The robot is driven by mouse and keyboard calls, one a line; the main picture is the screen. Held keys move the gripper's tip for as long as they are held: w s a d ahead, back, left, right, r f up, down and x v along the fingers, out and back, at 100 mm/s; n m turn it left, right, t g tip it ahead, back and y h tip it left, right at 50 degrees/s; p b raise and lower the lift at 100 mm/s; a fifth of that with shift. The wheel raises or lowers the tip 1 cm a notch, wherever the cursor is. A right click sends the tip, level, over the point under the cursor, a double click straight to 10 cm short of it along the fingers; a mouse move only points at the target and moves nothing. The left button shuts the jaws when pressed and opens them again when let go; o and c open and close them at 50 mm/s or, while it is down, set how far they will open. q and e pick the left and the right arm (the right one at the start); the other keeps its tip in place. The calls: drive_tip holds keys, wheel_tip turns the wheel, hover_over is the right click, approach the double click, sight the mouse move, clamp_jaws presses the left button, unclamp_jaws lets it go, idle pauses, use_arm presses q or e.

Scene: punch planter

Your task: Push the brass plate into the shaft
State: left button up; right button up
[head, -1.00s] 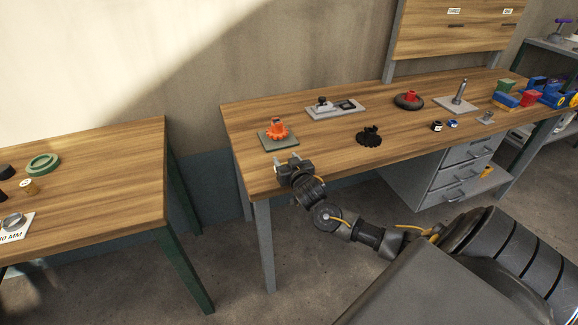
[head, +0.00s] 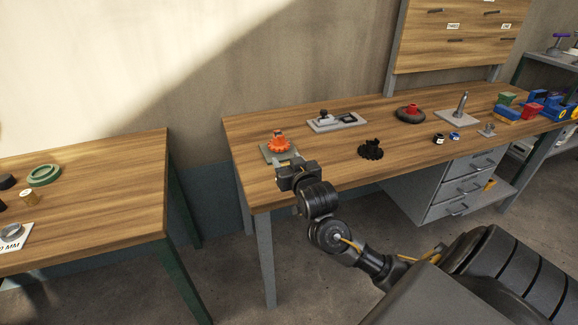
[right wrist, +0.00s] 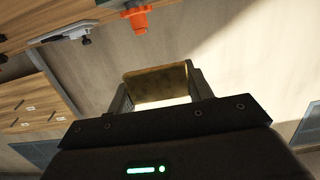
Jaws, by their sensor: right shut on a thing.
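My right gripper (head: 286,162) is at the front left of the right bench, just in front of an orange toothed piece (head: 279,146) on a square grey base (head: 267,155). In the right wrist view, the right gripper (right wrist: 158,86) is shut on the brass plate (right wrist: 158,82), a thin flat yellowish piece spanning the fingers. The orange piece (right wrist: 138,18) shows beyond the plate, apart from it in that picture. In the head view the plate cannot be made out clearly. No opening of a shaft can be made out. My left gripper is not in view.
The right bench (head: 330,160) also carries a black toothed piece (head: 371,150), a grey fixture (head: 337,121), a black-and-red round piece (head: 410,114) and an upright metal pin on a base (head: 462,104). The left table (head: 100,190) stands apart, with a gap between.

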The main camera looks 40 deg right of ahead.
drive_tip(key=s+a+r+p, duration=0.2)
drive_tip(key=s+a+r, duration=0.1)
drive_tip(key=s+a, duration=0.1)
drive_tip(key=shift+s+a, duration=0.2)
drive_tip(key=shift+s, duration=0.4)
